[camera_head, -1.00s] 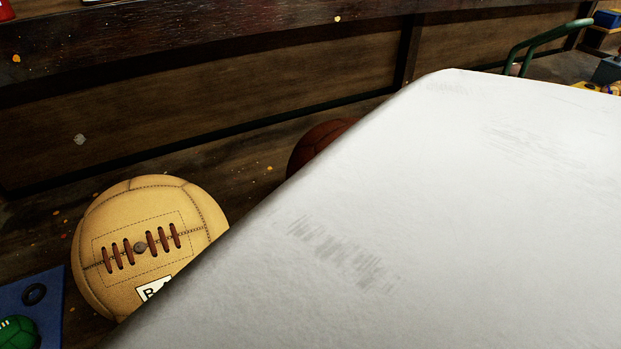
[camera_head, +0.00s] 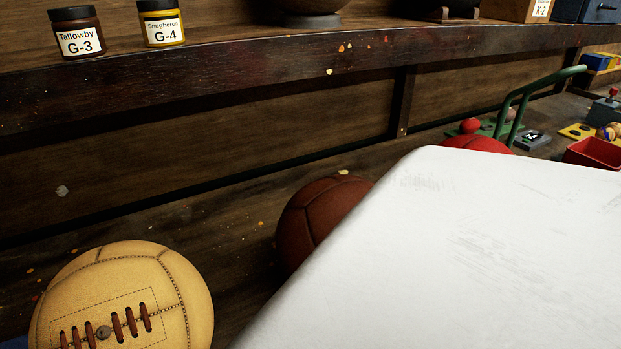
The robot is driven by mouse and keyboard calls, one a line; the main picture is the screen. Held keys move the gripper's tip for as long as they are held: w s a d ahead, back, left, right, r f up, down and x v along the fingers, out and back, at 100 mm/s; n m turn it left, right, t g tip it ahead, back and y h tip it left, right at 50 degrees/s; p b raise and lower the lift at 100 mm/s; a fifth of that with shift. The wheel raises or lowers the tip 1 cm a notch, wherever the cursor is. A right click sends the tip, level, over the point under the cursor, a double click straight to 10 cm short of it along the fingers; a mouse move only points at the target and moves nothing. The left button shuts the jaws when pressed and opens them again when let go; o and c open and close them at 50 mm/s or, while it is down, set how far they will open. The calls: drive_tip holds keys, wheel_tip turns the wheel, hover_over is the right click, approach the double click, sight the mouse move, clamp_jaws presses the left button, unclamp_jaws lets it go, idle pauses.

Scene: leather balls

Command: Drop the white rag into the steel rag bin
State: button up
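I see neither the white rag nor the steel rag bin in the head view. My gripper is not in view either. A large, smooth, scuffed white surface, which looks like a part of my own arm close to the camera, fills the lower right. It hides much of the bench behind it.
A tan laced ball (camera_head: 125,295) and a brown ball (camera_head: 316,215) lie on the dark bench. Behind are a red ball (camera_head: 478,144), a green handle (camera_head: 526,92) and a red tray (camera_head: 592,153). Jars G-3 (camera_head: 77,33) and G-4 (camera_head: 161,23) stand on a shelf (camera_head: 235,62).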

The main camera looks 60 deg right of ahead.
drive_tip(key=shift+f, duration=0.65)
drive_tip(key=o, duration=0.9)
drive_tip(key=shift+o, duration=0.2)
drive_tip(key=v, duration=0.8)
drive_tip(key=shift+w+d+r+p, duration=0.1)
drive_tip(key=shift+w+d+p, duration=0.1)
drive_tip(key=shift+p, duration=0.1)
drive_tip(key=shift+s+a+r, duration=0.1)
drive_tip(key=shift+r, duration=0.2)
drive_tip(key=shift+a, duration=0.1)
